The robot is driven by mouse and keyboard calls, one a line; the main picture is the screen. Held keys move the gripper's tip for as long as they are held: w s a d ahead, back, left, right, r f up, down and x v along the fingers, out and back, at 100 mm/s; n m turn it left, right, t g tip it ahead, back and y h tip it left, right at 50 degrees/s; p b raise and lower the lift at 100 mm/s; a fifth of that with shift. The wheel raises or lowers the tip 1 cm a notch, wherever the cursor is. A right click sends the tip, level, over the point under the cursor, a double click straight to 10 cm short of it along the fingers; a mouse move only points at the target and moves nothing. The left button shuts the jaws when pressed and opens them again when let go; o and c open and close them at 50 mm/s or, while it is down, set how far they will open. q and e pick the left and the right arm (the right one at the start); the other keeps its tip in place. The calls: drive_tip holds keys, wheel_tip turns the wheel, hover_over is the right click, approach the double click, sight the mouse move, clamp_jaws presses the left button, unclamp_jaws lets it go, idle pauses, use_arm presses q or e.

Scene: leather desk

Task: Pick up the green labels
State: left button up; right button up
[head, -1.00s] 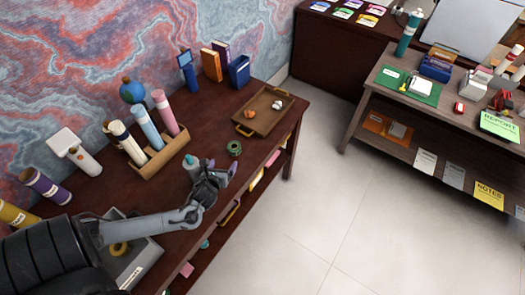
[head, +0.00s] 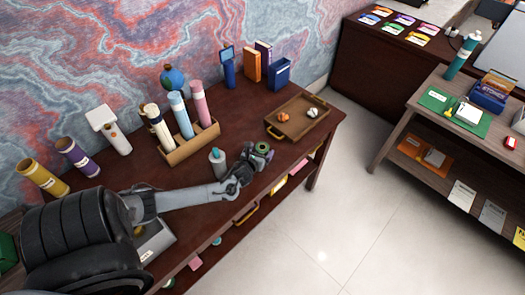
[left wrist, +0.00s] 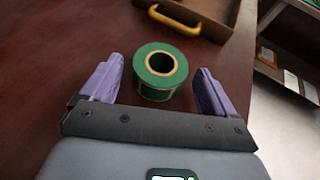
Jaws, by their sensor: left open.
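The green labels are a green roll (left wrist: 160,72) with a tan inner ring. It stands on the desk, and its dark centre hole faces up in the left wrist view. In the head view the roll (head: 264,147) shows at the end of my left arm, partly hidden by the gripper. My left gripper (left wrist: 157,85) is open, with one purple finger on each side of the roll. I see gaps between the fingers and the roll, so they do not appear to touch it. My right gripper is in neither view.
A wooden tray (head: 290,131) with small items lies just beyond the roll. A teal-capped bottle (head: 217,163) stands close behind my left arm. A wooden holder with rolled tubes (head: 190,148) is nearer the wall. The desk's front edge is close to the roll.

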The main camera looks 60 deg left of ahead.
use_arm(q)
drive_tip(key=shift+x, duration=0.75)
drive_tip(key=c, duration=1.1)
drive_tip(key=shift+r, duration=0.1)
